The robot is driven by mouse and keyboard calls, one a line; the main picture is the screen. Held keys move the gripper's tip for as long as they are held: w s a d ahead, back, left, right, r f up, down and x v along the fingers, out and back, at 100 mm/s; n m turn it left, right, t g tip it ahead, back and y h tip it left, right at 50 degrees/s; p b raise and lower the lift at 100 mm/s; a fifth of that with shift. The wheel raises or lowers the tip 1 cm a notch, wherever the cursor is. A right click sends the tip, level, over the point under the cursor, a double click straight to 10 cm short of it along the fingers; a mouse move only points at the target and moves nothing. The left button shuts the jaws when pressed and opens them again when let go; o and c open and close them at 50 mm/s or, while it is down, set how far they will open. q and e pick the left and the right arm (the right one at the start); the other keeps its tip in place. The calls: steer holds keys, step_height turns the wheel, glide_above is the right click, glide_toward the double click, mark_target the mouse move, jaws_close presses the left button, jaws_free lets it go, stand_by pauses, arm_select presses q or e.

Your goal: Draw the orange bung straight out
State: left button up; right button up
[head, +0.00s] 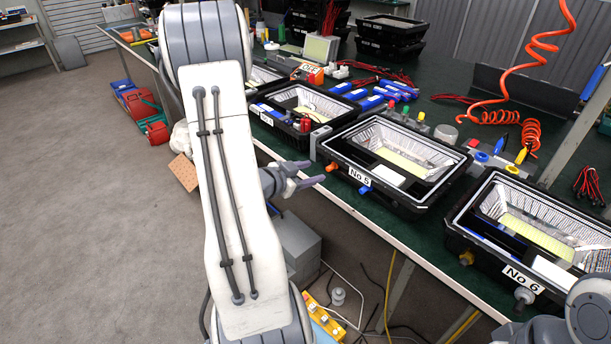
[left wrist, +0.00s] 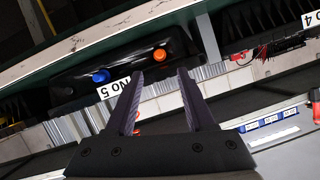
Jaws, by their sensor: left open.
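The orange bung (head: 331,167) sits in the front wall of the black floodlight housing (head: 405,205) labelled No 5. A blue bung (head: 364,190) is in the same wall, to its right. My left gripper (head: 318,171) is open and empty, just short of the orange bung, with its fingers pointing at the housing. In the left wrist view the orange bung (left wrist: 160,54) shows just beyond the gap between the open fingertips (left wrist: 161,74), apart from them. The blue bung (left wrist: 100,76) is to its left there. My right gripper is not in view.
The No 6 housing (head: 467,228) stands to the right on the green bench (head: 398,228), and another housing (head: 275,118) to the left. A grey block (head: 322,143) stands near the No 5 housing's left corner. An orange coiled hose (head: 536,48) hangs behind.

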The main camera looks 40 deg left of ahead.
mark_target(328, 167)
arm_select(q)
steer(key=x, duration=0.8)
steer(key=shift+w, duration=0.15)
jaws_close()
steer(key=shift+s, duration=0.2)
steer(key=shift+s+a, duration=0.2)
steer(key=shift+s, duration=1.7)
steer(key=shift+s, duration=0.15)
